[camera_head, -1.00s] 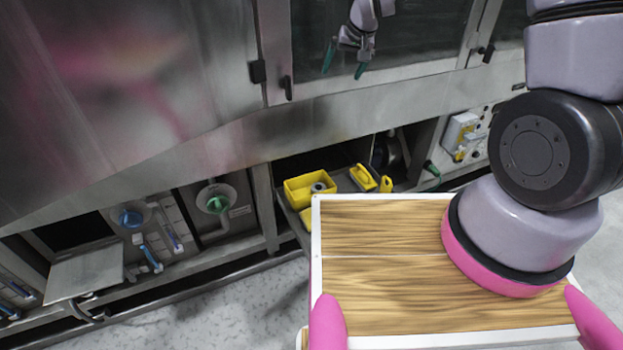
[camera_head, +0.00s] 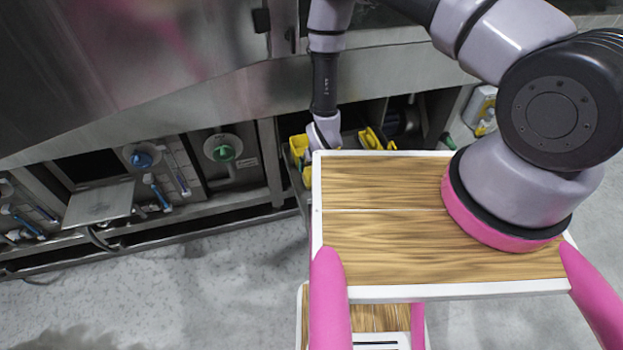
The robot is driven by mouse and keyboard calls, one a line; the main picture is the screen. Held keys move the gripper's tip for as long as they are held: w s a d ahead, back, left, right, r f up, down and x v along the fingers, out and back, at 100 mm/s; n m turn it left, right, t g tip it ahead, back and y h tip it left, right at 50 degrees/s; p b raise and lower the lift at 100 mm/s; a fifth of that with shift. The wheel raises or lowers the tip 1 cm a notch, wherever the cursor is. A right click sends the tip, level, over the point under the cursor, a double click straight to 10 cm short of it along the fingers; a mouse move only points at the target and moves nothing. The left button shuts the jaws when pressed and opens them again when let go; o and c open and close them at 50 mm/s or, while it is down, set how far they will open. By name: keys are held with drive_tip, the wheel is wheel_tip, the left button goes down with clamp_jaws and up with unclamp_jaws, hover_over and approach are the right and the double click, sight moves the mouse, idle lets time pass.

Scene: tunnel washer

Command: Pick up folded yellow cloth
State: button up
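I cannot pick out the folded yellow cloth for certain among the small yellow things on the open shelf. A flat yellow piece (camera_head: 370,138) lies right of my gripper, and another yellow patch (camera_head: 307,177) shows at the left, by the wooden board's corner. My gripper (camera_head: 322,132) points down over the shelf, in front of the yellow bin (camera_head: 298,146), and hides much of it. Its fingertips are hidden behind the wooden board's far edge, so I cannot see whether they are open or what they touch.
My wooden-topped body fills the lower right of the view. The steel washer front (camera_head: 200,110) rises above the shelf bay. A metal flap (camera_head: 98,203) sticks out at the left, near blue and green valves (camera_head: 222,152). Grey floor (camera_head: 200,290) is clear at the lower left.

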sight(311, 178)
drive_tip(key=x, duration=1)
drive_tip(key=shift+f, duration=0.15)
drive_tip(key=shift+f, duration=0.25)
idle(0.4)
drive_tip(key=c, duration=1.3)
drive_tip(key=shift+r, duration=0.15)
